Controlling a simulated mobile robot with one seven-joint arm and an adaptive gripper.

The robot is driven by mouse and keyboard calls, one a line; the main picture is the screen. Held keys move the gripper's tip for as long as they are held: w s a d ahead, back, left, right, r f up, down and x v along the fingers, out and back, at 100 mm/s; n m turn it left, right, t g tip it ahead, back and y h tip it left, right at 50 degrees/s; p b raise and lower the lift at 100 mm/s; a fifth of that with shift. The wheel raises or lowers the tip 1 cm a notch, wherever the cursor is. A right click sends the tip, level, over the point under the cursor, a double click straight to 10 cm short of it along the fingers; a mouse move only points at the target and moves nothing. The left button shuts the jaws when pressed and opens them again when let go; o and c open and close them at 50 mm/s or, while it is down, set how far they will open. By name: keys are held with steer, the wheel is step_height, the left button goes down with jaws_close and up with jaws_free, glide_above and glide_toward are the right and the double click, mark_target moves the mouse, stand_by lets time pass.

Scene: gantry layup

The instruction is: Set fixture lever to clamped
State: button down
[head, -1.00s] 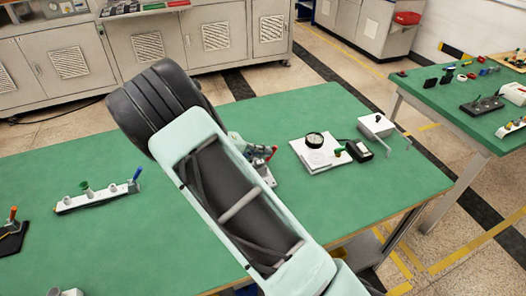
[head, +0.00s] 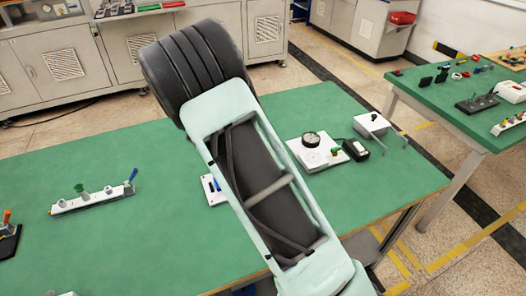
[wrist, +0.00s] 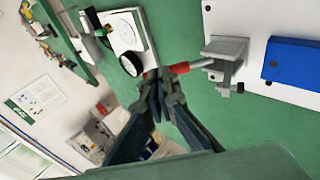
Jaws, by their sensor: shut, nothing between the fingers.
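The fixture is a white plate (wrist: 255,30) with a blue block (wrist: 290,62) and a grey clamp bracket (wrist: 226,60) in the wrist view. Its lever has a red handle (wrist: 181,68) that points left from the bracket toward my gripper. My gripper (wrist: 159,76) is shut and empty, with its fingertips at the free end of the red handle. I cannot tell whether they touch it. In the head view only the left part of the fixture plate (head: 213,191) shows. My arm hides the lever and my gripper there.
A white plate with a dial gauge (head: 311,140) and a dark switch box (head: 355,150) are right of my arm. A rail with knobs (head: 92,200) lies left on the green table (head: 150,235). A second green table (head: 450,95) stands at the right.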

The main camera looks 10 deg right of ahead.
steer(key=d+y+p, duration=0.1)
steer(key=y, duration=0.1)
steer(key=d+f+g+y+p, duration=0.1)
steer(key=y, duration=0.1)
steer(key=d+f+y+p, duration=0.1)
steer(key=d+y, duration=0.1)
steer(key=shift+w+d+f+m, duration=0.1)
steer(key=shift+w+f+m, duration=0.1)
steer(key=shift+w+m, duration=0.2)
steer(key=shift+f, duration=0.3)
steer(key=shift+d, duration=0.1)
steer(key=shift+a, duration=0.2)
steer(key=shift+s+a+b, duration=0.15)
steer(key=shift+a+b, duration=0.3)
steer(key=shift+a, duration=0.2)
